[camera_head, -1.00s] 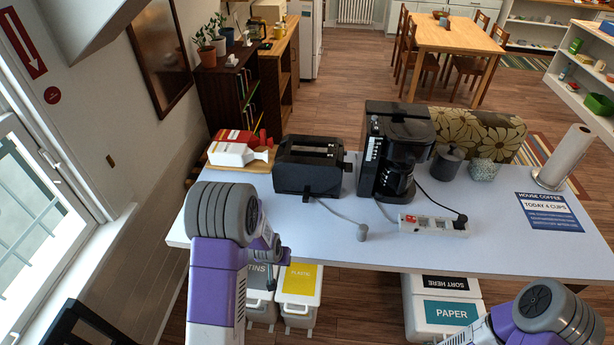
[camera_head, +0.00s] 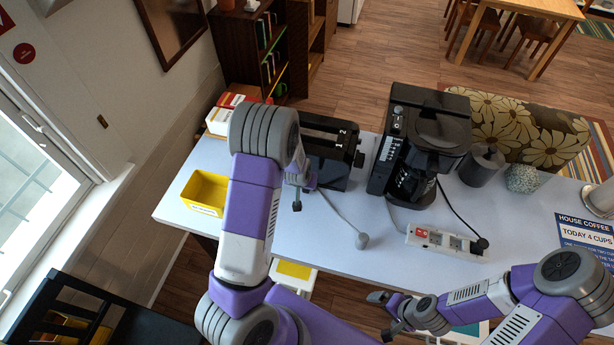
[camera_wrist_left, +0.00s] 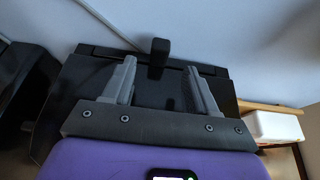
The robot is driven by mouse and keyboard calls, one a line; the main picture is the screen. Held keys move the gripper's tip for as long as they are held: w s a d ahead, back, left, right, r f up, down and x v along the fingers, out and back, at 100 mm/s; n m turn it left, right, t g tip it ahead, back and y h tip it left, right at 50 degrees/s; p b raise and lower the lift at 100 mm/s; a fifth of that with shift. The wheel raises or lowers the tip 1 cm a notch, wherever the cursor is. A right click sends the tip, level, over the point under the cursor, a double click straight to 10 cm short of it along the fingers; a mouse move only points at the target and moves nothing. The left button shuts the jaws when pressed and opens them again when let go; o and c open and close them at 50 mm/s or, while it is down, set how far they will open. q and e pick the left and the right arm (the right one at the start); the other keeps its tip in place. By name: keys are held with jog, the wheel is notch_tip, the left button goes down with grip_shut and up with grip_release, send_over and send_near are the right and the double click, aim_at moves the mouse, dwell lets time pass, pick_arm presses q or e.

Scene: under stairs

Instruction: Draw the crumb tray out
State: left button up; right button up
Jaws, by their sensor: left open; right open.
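The black toaster (camera_head: 330,150) stands on the white table, partly hidden behind my left arm in the head view. In the left wrist view the dark toaster body (camera_wrist_left: 150,88) fills the middle, and a small black stub (camera_wrist_left: 160,50), apparently the crumb tray's handle, sticks out at its edge near the table. My left gripper (camera_wrist_left: 161,82) is open and empty at the toaster, its fingers either side of the stub's line. It also shows in the head view (camera_head: 303,192). The tray's body is not visible. My right gripper (camera_head: 386,314) is open and empty at the table's front edge.
A black coffee maker (camera_head: 425,145) stands right of the toaster. A power strip (camera_head: 445,241) and grey plug (camera_head: 361,241) lie in front with cords. A yellow bin (camera_head: 205,192) sits at the table's left end. Red and white packages (camera_head: 228,112) are behind it.

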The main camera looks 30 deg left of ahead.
pick_arm(q)
jog(key=shift+x, duration=2.65)
jog(key=shift+w, duration=0.1)
grip_shut()
jog(key=c, duration=0.7)
grip_release()
grip_shut()
